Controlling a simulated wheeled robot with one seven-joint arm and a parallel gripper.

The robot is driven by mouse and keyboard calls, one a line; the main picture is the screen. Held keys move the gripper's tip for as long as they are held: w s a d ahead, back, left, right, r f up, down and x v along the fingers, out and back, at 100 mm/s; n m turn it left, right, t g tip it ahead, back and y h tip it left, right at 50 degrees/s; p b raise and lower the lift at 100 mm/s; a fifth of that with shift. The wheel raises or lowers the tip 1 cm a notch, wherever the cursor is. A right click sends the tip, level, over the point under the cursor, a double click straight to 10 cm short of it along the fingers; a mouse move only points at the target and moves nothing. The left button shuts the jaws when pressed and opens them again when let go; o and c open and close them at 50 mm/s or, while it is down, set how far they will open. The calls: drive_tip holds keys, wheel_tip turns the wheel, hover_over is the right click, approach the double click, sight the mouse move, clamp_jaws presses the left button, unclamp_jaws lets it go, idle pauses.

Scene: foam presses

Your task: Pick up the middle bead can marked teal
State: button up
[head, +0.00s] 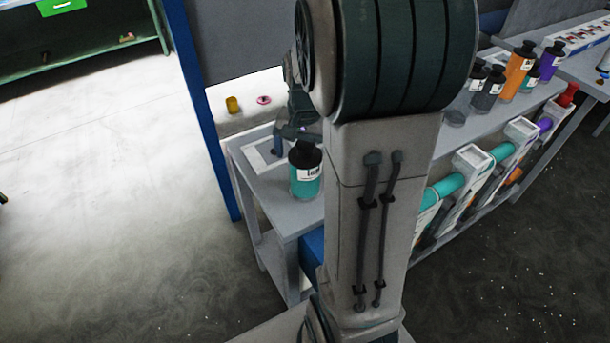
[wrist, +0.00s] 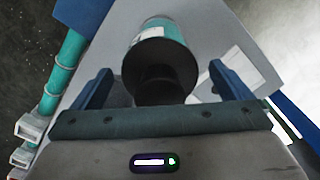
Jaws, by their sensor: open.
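A teal can with a black cap and a white label (head: 306,182) stands upright near the left end of the grey bench. Its label is too small to read. In the wrist view the can (wrist: 176,30) is seen from its cap end, between my two blue fingers. My gripper (wrist: 159,70) is open, with a gap on either side of the can. In the head view my gripper (head: 292,132) is just behind the can's cap, partly hidden by my arm. Another, smaller teal can (head: 531,80) stands among the cans at the right.
Orange (head: 517,72), purple (head: 550,62) and dark grey (head: 488,92) cans stand on the bench's right part. Several white presses with teal tubes (head: 443,190) line its front. A blue post (head: 203,110) rises at the left end. My arm hides the bench's middle.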

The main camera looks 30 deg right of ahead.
drive_tip(key=shift+f, duration=0.75)
drive_tip(key=shift+r, duration=0.1)
drive_tip(key=c, duration=1.7)
